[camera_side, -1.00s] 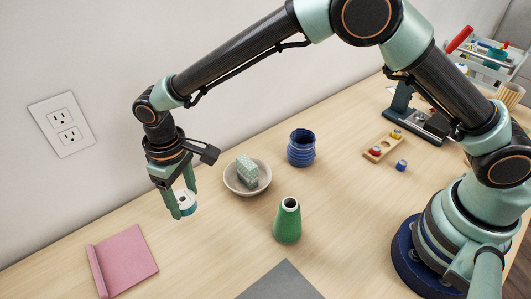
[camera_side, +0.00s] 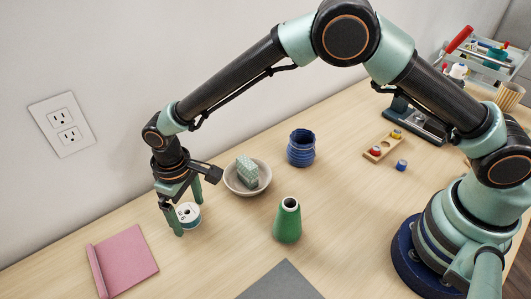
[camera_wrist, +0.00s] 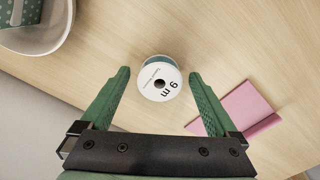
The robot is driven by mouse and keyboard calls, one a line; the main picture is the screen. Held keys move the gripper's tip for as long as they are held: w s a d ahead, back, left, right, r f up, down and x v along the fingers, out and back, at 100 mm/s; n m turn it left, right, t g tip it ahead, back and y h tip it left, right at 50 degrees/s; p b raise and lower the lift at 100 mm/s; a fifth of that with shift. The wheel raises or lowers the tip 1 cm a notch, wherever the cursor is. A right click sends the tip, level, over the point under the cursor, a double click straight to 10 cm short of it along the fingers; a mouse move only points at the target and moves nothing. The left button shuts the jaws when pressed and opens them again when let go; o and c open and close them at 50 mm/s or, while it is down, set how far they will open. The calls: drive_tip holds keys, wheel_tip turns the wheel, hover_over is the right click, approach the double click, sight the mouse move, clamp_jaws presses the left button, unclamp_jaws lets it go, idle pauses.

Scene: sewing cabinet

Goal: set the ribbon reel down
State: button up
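The ribbon reel (camera_side: 188,215) is a small spool with a white printed face and a teal edge. It appears to rest on the wooden table, face up. My gripper (camera_side: 187,209) is just above and around it, with its green fingers spread. In the wrist view the reel (camera_wrist: 160,78) lies between the fingertips of my gripper (camera_wrist: 158,74), with a visible gap on both sides. One finger partly covers the reel in the side view.
A bowl (camera_side: 247,191) with a patterned block stands close behind to the right. A pink folded cloth (camera_side: 127,260) lies to the left. A green cone (camera_side: 288,222), a blue ribbed pot (camera_side: 301,148) and a grey mat (camera_side: 281,284) are further right. Bare table surrounds the reel.

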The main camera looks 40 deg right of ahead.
wheel_tip(320, 180, up, 11)
drive_tip(key=w+d+r+m, duration=0.1)
drive_tip(key=d+r, duration=0.6)
drive_tip(key=s+d+r+m+t, duration=0.2)
drive_tip(key=s+d+r, duration=0.15)
drive_tip(key=d, duration=0.55)
drive_tip(key=s+d+r+m+t, duration=0.1)
drive_tip(key=s+d+r+t, duration=0.15)
drive_tip(key=d+r, duration=0.45)
drive_tip(key=s+d+f+m+t, duration=0.1)
drive_tip(key=s+d+f, duration=0.3)
drive_tip(key=d, duration=0.5)
drive_tip(key=s+m, duration=0.1)
drive_tip(key=s, duration=0.1)
drive_tip(key=shift+s, duration=0.4)
